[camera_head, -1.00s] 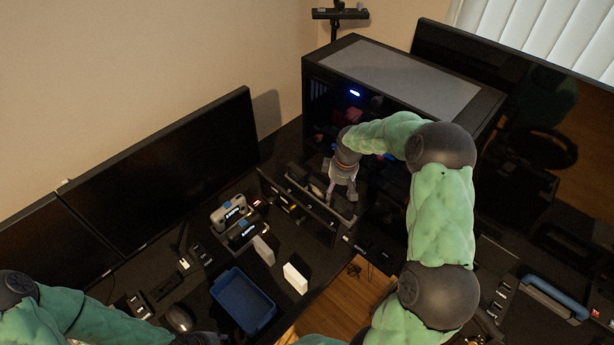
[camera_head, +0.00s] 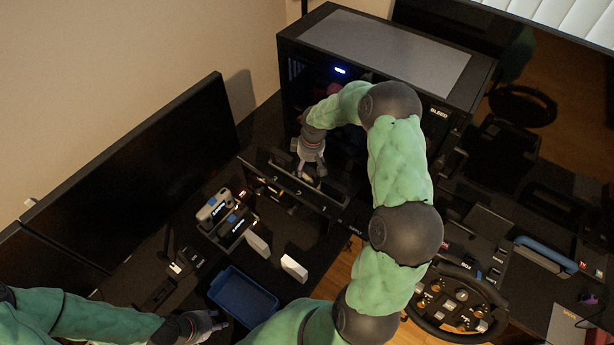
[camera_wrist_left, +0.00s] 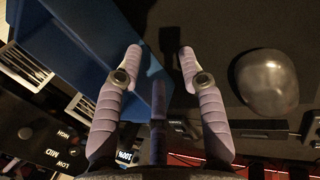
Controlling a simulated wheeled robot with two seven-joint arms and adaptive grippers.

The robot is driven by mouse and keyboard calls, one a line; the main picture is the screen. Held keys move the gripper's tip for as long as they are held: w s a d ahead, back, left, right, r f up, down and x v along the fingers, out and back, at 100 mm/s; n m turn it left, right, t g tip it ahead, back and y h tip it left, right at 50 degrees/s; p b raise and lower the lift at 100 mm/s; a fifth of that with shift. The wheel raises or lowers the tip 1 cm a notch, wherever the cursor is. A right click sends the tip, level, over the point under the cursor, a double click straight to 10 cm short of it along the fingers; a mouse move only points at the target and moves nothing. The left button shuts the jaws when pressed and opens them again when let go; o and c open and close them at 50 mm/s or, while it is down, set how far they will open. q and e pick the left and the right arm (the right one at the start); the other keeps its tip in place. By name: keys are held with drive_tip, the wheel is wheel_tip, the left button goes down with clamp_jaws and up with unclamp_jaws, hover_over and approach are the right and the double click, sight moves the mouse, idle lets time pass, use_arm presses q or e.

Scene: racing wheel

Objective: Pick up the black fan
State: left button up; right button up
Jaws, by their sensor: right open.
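My right gripper (camera_head: 312,172) is open and reaches down at the black rack with numbered slots, in front of the PC case. Dark parts (camera_head: 333,188) stand in the rack beside its fingers; the black fan may be among them, but I cannot tell it apart. Nothing is clearly held between the fingers. My left gripper (camera_head: 218,322) is low in the head view, beside the blue bin. In the left wrist view its two fingers (camera_wrist_left: 160,55) are apart with nothing gripped between them.
The black rack (camera_head: 268,170) stands before the PC case (camera_head: 285,55). A blue bin (camera_head: 241,296), white boxes (camera_head: 294,268) and small devices (camera_head: 213,205) lie on the dark desk. A monitor (camera_head: 140,180) stands left. A steering wheel (camera_head: 455,300) sits right. A mouse (camera_wrist_left: 266,80) is near my left gripper.

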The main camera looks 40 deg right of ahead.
drive_tip(key=shift+f, duration=2.35)
drive_tip(key=shift+f+b, duration=0.25)
drive_tip(key=shift+b, duration=0.2)
drive_tip(key=c, duration=1.3)
